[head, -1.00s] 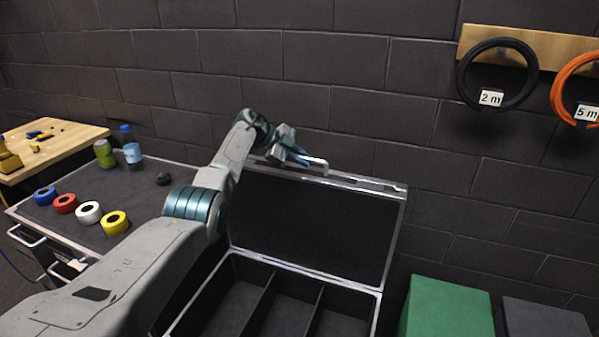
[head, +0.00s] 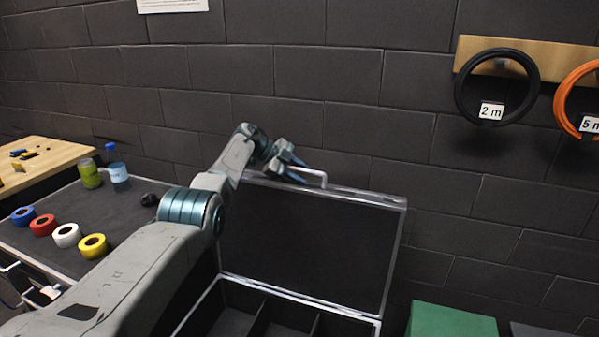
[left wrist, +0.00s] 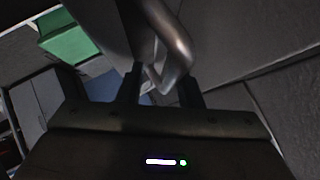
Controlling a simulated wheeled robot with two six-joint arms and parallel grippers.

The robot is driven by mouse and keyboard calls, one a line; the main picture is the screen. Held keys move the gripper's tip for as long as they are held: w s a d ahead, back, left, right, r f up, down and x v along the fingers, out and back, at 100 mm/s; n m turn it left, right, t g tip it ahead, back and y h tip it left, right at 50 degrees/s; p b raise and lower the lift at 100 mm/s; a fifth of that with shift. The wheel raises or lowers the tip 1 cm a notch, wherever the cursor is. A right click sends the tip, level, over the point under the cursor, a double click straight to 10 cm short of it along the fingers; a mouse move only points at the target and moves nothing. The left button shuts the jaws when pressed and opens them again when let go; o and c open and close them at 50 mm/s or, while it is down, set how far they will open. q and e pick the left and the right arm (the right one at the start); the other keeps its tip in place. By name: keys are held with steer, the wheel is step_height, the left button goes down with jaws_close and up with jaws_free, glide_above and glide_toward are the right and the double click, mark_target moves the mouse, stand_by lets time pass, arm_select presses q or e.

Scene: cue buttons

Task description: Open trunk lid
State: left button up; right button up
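The trunk (head: 222,318) stands open in the head view. Its dark lid (head: 305,235) with a silver rim is raised, close to upright. A light handle (head: 314,174) sits at the lid's top edge. My left gripper (head: 298,170) is at this handle, its fingers beside the handle's left end. In the left wrist view, the two dark fingers (left wrist: 160,88) stand apart, with the curved metal handle (left wrist: 178,48) between or just beyond them. A gap shows beside the handle, so the gripper looks open. My right gripper is in neither view.
A cart (head: 125,215) with tape rolls, a bottle and a can stands left of the trunk. A green box (head: 450,322) stands right of it. Cable coils (head: 497,88) hang on the brick wall behind. My left arm crosses in front of the trunk's left side.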

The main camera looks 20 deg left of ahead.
arm_select(q)
steer(key=shift+w, duration=0.15)
steer(key=shift+r, duration=0.15)
steer(key=shift+s+a+r, duration=0.2)
steer(key=shift+a+r, duration=0.05)
steer(key=shift+a, duration=0.1)
steer(key=b+v, duration=0.2)
steer(key=v, duration=0.7)
steer(key=shift+s+a+r, duration=0.2)
steer(key=shift+a+r, duration=0.05)
steer(key=shift+a, duration=0.05)
